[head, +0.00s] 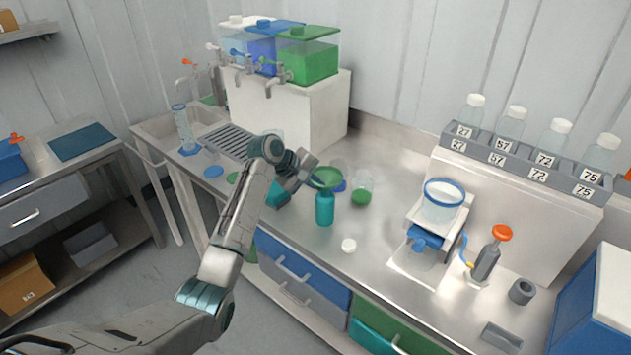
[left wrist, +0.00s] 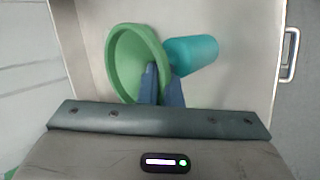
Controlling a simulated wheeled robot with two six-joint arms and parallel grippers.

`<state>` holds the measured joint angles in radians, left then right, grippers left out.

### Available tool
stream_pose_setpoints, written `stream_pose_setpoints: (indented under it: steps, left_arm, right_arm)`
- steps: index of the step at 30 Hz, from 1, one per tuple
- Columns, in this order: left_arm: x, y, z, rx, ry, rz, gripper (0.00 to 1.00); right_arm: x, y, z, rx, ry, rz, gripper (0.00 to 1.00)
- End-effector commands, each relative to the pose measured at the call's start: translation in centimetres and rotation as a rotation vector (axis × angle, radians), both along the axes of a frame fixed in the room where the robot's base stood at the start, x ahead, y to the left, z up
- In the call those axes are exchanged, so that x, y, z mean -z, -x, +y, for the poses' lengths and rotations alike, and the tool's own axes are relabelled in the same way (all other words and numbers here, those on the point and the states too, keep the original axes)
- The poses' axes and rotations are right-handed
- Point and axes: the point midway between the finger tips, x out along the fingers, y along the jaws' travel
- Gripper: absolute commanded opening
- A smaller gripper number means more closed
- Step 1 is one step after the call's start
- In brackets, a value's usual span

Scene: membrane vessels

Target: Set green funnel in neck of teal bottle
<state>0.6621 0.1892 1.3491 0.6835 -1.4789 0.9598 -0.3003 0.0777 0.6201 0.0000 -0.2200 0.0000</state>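The green funnel (head: 326,177) is directly above the teal bottle (head: 325,209) in the head view, with its wide mouth facing up. My left gripper (head: 309,181) comes from the left and is shut on the funnel's rim. In the left wrist view the two blue fingers (left wrist: 161,86) pinch the rim of the funnel (left wrist: 126,62), one inside and one outside. The teal bottle (left wrist: 192,54) stands upright beyond it. The funnel's spout is hidden, so I cannot tell whether it is in the bottle's neck. My right gripper is not in view.
A white cap (head: 349,245) lies in front of the bottle. A flask with green liquid (head: 361,192) stands close behind it on the right. A white stand with a blue-rimmed vessel (head: 443,203) is farther right. The counter's front edge is near the bottle.

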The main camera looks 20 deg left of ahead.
Motion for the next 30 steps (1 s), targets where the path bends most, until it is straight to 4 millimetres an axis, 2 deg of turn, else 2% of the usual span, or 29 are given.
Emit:
stream_pose_setpoints:
  steps: [3, 6, 8, 20, 30]
  left_arm:
    - [0.0, 0.0, 0.0, 0.0, 0.0, 0.0, 0.0]
    - [0.0, 0.0, 0.0, 0.0, 0.0, 0.0, 0.2]
    - [0.0, 0.0, 0.0, 0.0, 0.0, 0.0, 0.3]
    - [-0.6, 0.4, 0.5, -0.001, -0.002, -0.003, 0.3]
    - [-5.3, 3.5, 3.7, -0.002, -0.003, -0.004, 0.3]
  right_arm:
    - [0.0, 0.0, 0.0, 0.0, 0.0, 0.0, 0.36]
    - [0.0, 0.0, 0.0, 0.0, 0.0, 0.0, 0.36]
    - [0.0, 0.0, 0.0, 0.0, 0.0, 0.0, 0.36]
    - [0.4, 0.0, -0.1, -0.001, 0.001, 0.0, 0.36]
    - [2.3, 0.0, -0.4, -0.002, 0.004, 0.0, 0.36]
